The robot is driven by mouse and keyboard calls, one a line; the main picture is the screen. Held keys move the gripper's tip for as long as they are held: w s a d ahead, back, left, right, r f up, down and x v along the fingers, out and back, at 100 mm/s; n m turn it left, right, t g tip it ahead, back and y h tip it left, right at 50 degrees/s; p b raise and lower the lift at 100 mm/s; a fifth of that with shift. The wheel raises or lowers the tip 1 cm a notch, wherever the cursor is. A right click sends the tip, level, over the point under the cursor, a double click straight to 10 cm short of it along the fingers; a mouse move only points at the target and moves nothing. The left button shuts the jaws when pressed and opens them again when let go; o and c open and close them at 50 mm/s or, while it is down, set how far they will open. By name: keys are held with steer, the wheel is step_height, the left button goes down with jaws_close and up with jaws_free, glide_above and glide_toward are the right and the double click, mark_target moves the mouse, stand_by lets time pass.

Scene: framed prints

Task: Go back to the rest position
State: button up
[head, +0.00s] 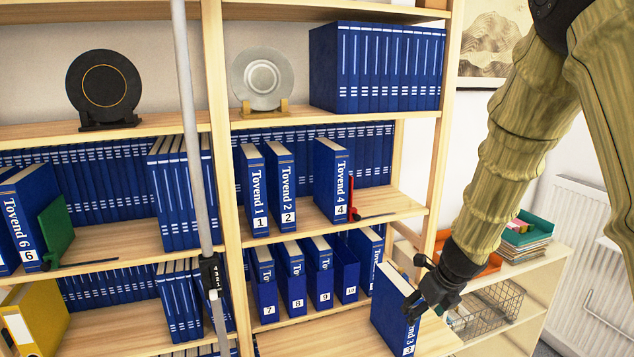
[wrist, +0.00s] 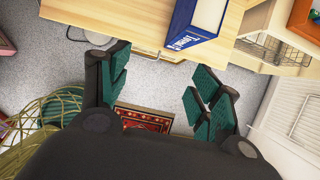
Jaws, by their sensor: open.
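My gripper (head: 432,290) is in the lower right of the head view, at the end of my arm, beside the blue volume Tovend 3 (head: 393,312). In the wrist view my gripper (wrist: 157,82) has its green-padded fingers spread wide with nothing between them. Tovend 3 also shows in the wrist view (wrist: 194,28), standing on a light wood surface (wrist: 128,22) beyond the fingers, apart from them. In the head view the gripper overlaps the book's right edge.
Bookshelves hold blue volumes Tovend 1 (head: 252,190), Tovend 2 (head: 281,188) and Tovend 4 (head: 332,182), with a gap before 4. Several numbered volumes stand below. A low shelf with a wire basket (head: 488,310) and trays stands right, near a radiator (head: 580,235).

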steer(key=s+d+f+n+g+h, duration=0.2)
steer(key=s+f+n, duration=0.55)
steer(key=f, duration=0.45)
steer(key=s+d+f+n+g+h, duration=0.1)
steer(key=s+f+n+g, duration=0.1)
steer(key=s+f+n, duration=0.65)
steer(key=s+a+f+n, duration=0.3)
steer(key=s+f+n, duration=0.4)
steer(key=s, duration=0.5)
steer(key=s+a+f+n+y+b, duration=0.1)
steer(key=s+a+f+n, duration=0.2)
steer(key=s+f+n, duration=0.5)
steer(key=s+f, duration=0.2)
steer(key=s, duration=0.2)
steer(key=shift+s+n+y+b, duration=0.3)
steer(key=shift+s, duration=0.1)
steer(key=shift+c, duration=0.3)
